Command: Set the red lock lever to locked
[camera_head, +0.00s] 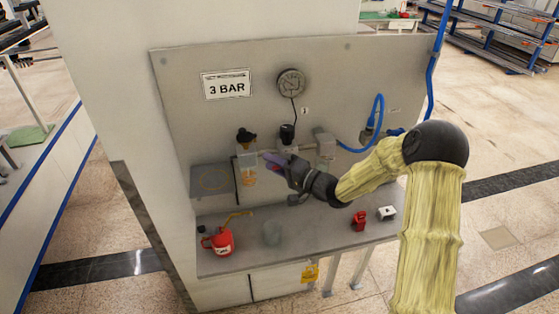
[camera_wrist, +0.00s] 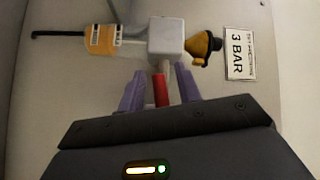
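The red lock lever (camera_wrist: 160,88) shows in the wrist view as a short red bar just below a pale grey valve block (camera_wrist: 166,38). It lies between the two purple fingers of my gripper (camera_wrist: 160,90), with a narrow gap visible on each side. The fingers are open around it, and I cannot tell whether either one touches it. In the head view my gripper (camera_head: 272,161) is at the air unit on the grey panel (camera_head: 350,80), and I cannot make out the lever there. The lever's near end is partly hidden by my gripper body.
A black-topped regulator (camera_head: 246,138), an orange bowl (camera_wrist: 101,40) and a black and orange knob (camera_wrist: 205,47) are close by. A gauge (camera_head: 291,83) and a 3 BAR sign (camera_head: 226,84) are above.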

